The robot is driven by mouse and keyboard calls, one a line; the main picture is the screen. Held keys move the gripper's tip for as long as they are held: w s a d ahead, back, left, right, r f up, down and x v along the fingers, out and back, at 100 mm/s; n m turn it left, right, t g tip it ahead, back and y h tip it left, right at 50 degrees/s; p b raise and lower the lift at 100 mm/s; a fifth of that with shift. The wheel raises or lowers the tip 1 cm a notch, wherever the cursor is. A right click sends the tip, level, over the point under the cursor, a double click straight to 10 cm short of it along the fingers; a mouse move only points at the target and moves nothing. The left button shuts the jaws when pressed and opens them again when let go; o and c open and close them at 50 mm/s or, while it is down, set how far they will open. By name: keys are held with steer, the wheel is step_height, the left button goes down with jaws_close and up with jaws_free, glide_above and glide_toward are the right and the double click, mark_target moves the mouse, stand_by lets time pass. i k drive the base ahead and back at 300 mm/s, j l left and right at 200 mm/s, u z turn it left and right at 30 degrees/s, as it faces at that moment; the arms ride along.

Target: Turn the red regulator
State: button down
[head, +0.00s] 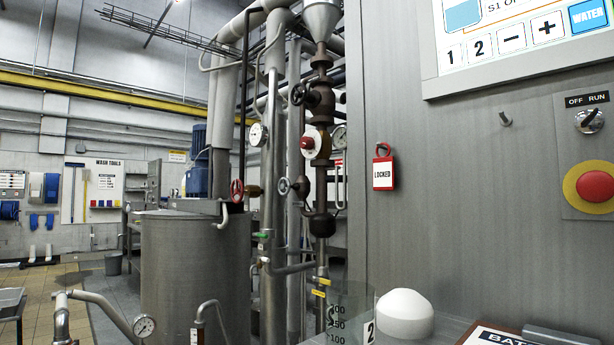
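A red knob (307,142) sits on a round white face on the dark brown vertical pipe column, at the middle of the head view; it looks like a regulator. A red handwheel (237,191) also shows lower and to the left, beside the metal tank. I cannot tell for certain which of these the task calls the red regulator. My gripper is not in view, so its distance to either one does not show.
A grey control cabinet (455,190) fills the right side, with a red emergency button (596,186), an OFF/RUN switch (589,119) and a red LOCKED tag (383,168). A large metal tank (195,265) stands left of the pipes. A white dome (404,315) is in front.

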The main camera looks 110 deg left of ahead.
mark_target(306, 143)
steer(key=k+u, duration=0.2)
steer(key=u, duration=0.15)
steer(key=k+u, duration=0.15)
steer(key=u, duration=0.2)
steer(key=k+j+u, duration=0.15)
steer(key=u, duration=0.25)
steer(key=j+u, duration=0.1)
steer(key=u, duration=0.35)
steer(key=j+u, duration=0.1)
steer(key=u, duration=0.3)
steer(key=i+j+u, duration=0.1)
steer(key=u, duration=0.35)
steer(key=i+u, duration=0.1)
steer(key=u, duration=0.35)
steer(key=i+j+u, duration=0.15)
steer(key=i+j, duration=0.05)
steer(key=i, duration=0.1)
